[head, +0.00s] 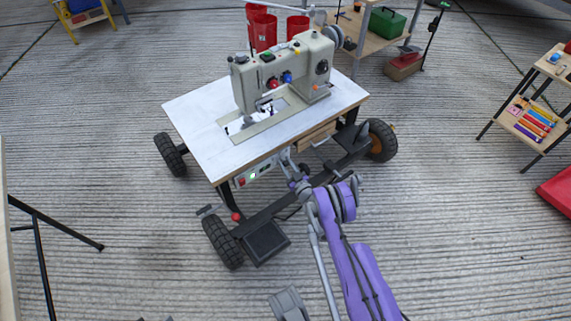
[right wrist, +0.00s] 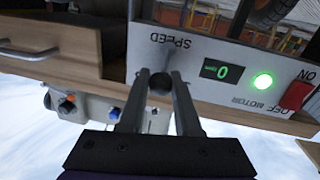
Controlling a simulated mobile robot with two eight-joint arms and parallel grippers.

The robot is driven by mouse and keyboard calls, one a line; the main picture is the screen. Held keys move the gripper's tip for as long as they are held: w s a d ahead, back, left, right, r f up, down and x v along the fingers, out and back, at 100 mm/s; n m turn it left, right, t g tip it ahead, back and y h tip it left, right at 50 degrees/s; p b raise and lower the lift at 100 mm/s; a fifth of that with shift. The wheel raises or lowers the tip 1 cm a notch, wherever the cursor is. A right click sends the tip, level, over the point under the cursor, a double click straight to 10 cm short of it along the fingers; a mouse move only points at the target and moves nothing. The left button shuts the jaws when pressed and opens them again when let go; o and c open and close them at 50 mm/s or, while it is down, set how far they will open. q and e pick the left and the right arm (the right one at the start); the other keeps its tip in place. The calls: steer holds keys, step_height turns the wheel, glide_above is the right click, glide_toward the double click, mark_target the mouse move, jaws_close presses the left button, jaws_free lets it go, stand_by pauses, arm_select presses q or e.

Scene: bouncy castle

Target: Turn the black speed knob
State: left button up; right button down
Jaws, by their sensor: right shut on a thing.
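The black speed knob (right wrist: 160,84) sits on the grey control panel (right wrist: 205,98) by the upside-down word SPEED in the right wrist view. My right gripper (right wrist: 160,80) is shut on the knob, with one finger on each side of it. In the head view my right gripper (head: 287,158) is at the panel under the front edge of the sewing machine table, and the knob is too small to make out there.
The sewing machine (head: 283,75) stands on a white table (head: 190,110) with a wheeled base (head: 265,240). A wooden drawer (right wrist: 50,55) is beside the panel, and a red switch (right wrist: 296,95) is at its other end. The concrete floor around is mostly clear.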

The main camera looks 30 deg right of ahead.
stand_by(0.4)
steer(key=shift+d+m+p, duration=0.3)
steer(key=shift+m+p, duration=0.25)
steer(key=shift+m, duration=0.45)
steer(key=shift+w+d+f+m+g, duration=0.1)
steer(key=shift+d+m+g, duration=0.15)
steer(key=shift+m, duration=0.65)
steer(key=shift+d+f+m+g, duration=0.1)
steer(key=shift+d+m+g, duration=0.1)
steer(key=shift+m, duration=0.7)
steer(key=c, duration=0.6)
jaws_free()
steer(key=shift+f, duration=0.1)
